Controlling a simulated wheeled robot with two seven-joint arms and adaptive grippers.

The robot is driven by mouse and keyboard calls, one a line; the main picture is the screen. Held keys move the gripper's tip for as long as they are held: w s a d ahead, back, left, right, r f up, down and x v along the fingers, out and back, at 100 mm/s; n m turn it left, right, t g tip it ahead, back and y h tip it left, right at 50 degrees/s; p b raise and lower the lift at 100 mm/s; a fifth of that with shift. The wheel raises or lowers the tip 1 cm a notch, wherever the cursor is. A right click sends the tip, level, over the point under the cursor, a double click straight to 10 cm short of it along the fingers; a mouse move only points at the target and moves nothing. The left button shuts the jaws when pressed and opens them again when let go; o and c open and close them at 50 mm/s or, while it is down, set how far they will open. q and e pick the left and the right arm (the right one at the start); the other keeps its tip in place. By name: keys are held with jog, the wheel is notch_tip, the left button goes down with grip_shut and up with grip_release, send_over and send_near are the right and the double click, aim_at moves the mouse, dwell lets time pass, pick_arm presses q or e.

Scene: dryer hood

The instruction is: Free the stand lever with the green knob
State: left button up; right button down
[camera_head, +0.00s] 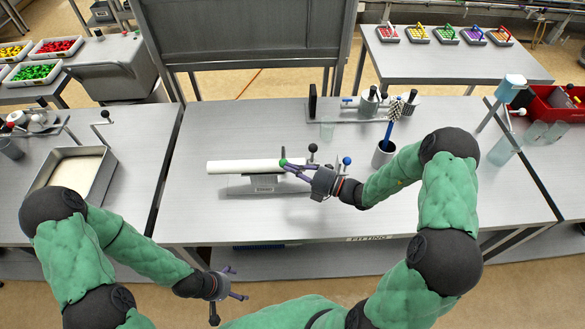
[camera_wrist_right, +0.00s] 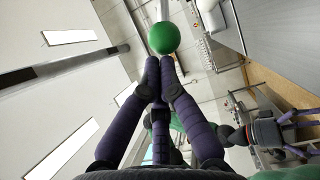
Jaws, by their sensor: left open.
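The green knob (camera_head: 283,162) sits near the right end of the stand (camera_head: 265,184), which carries a long white tube (camera_head: 240,166). In the right wrist view the green knob (camera_wrist_right: 163,39) is on a pale rod running away from me. My right gripper (camera_head: 287,165) reaches the knob from the right. Its fingertips (camera_wrist_right: 160,66) are closed together right at the knob's near edge, not around it; I cannot tell whether they touch it. The rest of the lever is mostly hidden. My left gripper (camera_head: 238,284) is open and empty, in front of the table edge.
A black knob (camera_head: 313,147) and a blue knob (camera_head: 347,160) stand close to my right gripper. The table (camera_head: 210,205) is clear left and front of the stand.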

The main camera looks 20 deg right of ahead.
jog(key=shift+w+d+r+m+g+h+p, duration=0.2)
jog(key=shift+r+m+p, duration=0.3)
jog(key=shift+p, duration=0.65)
jog(key=shift+w+a+r+m+g+h+p, duration=0.15)
jog(key=shift+w+r+m+p, duration=0.3)
jog(key=shift+p, duration=0.75)
jog(key=shift+w+d+r+m+g+h+p, duration=0.2)
jog(key=shift+r+p, duration=0.45)
jog(key=shift+p, duration=0.5)
dwell(0.8)
jog(key=shift+w+d+r+m+p, duration=0.1)
jog(key=shift+w+r+m+p, duration=0.4)
jog(key=shift+p, duration=0.65)
dwell(0.5)
